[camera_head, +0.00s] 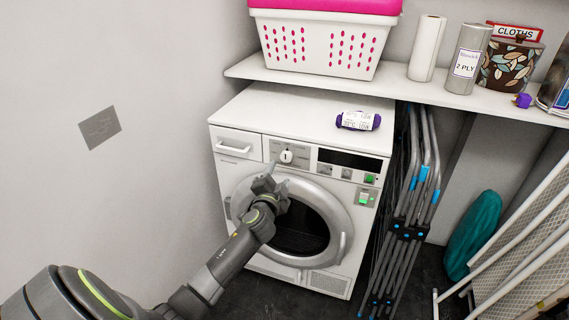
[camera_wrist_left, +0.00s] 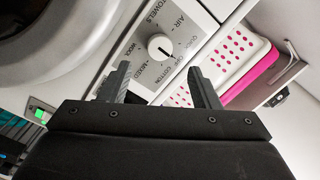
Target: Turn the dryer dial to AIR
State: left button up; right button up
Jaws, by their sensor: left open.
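The dryer (camera_head: 300,190) is white and stands against the wall under a shelf. Its dial (camera_head: 286,156) is a white round knob on a grey panel at the upper left of the front. In the left wrist view the dial (camera_wrist_left: 160,46) has labels around it, with AIR (camera_wrist_left: 180,22) above it and OFF, QUICK, COTTON and MIXED nearby. A mark on the knob seems to point to the lower right, near OFF. My left gripper (camera_head: 268,180) is open and empty, in front of the dryer door just below the dial. Its fingers (camera_wrist_left: 159,78) are apart, short of the knob. My right gripper is out of view.
The shelf (camera_head: 420,90) above holds a white and pink basket (camera_head: 318,45) and paper rolls. A folded metal rack (camera_head: 410,190) stands right of the dryer. A wall (camera_head: 165,120) is close on the left.

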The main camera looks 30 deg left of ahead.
aim_at(285, 159)
pick_arm(q)
jog(key=x, duration=0.5)
jog(key=shift+w+a+f+b, duration=0.1)
jog(key=shift+w+a+b, duration=0.05)
jog(key=shift+w+b, duration=0.2)
jog(key=shift+x, duration=0.9)
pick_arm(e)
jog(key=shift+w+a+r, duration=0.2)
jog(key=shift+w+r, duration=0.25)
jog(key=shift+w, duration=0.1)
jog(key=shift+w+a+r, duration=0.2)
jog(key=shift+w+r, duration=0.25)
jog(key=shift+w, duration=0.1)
pick_arm(q)
jog(key=shift+c, duration=0.3)
jog(key=c, duration=0.9)
jog(key=shift+c, duration=0.2)
